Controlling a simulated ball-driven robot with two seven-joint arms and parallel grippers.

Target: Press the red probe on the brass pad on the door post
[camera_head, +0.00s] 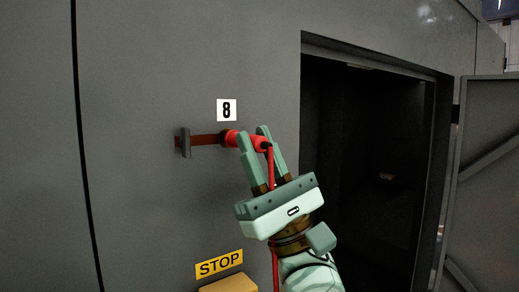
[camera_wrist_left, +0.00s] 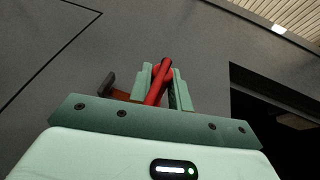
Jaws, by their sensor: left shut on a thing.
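The red probe (camera_head: 231,138) is clamped between the fingers of my left gripper (camera_head: 253,134), at the grey wall left of the doorway. A red cable (camera_head: 271,170) hangs from the probe past the gripper. The wrist view also shows the red probe (camera_wrist_left: 158,84) between the fingers (camera_wrist_left: 161,72). A reddish-brown strip (camera_head: 207,140) runs left from the probe's end to a grey bracket (camera_head: 185,143); I cannot tell whether they touch. I cannot pick out a brass pad for sure on the door post (camera_head: 440,150). My right gripper is out of view.
A white plate marked 8 (camera_head: 227,110) is just above the probe. A yellow STOP sign (camera_head: 219,264) is low on the wall over a yellow box (camera_head: 229,285). The dark doorway (camera_head: 365,170) is open at right, with the grey door (camera_head: 490,180) swung outward.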

